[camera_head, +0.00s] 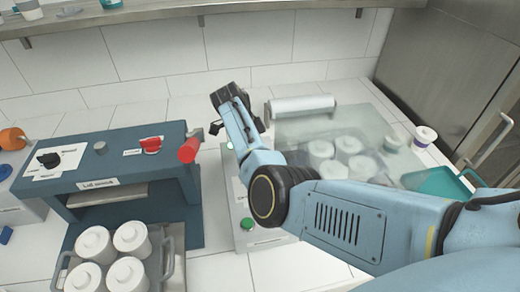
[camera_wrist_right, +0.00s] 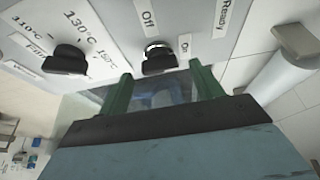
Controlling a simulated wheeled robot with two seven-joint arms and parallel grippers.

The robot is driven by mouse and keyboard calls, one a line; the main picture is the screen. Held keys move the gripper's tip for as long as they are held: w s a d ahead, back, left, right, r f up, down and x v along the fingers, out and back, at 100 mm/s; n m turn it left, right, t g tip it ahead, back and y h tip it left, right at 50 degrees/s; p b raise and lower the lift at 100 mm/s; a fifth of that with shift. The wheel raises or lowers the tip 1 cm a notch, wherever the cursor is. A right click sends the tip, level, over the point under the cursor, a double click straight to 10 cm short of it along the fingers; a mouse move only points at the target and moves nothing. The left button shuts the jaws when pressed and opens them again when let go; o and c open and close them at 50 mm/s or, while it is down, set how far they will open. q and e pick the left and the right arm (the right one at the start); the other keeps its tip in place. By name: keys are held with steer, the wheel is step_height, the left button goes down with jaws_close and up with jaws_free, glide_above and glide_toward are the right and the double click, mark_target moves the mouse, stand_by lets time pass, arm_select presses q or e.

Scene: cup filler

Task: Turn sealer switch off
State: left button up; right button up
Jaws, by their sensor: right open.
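The sealer switch (camera_wrist_right: 159,60) is a black knob on a pale panel in the right wrist view, with "Off" and "On" labels beside it. Its exact pointing is hard to read. My right gripper (camera_wrist_right: 160,70) is open, with its green fingers around the switch, one on each side; I cannot tell whether they touch it. In the head view my right arm reaches in from the right and hides the switch and much of the sealer (camera_head: 243,236). A green button shows on the sealer's near part. My left gripper is not in view.
A black temperature knob (camera_wrist_right: 66,58) sits left of the switch. In the head view, a blue lid machine (camera_head: 125,182) with a red knob stands left, above a tray (camera_head: 172,262) of white cups. A white roll (camera_head: 300,107) and more cups under clear film lie right.

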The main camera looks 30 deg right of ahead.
steer(key=shift+d+f, duration=0.2)
steer(key=shift+f, duration=0.4)
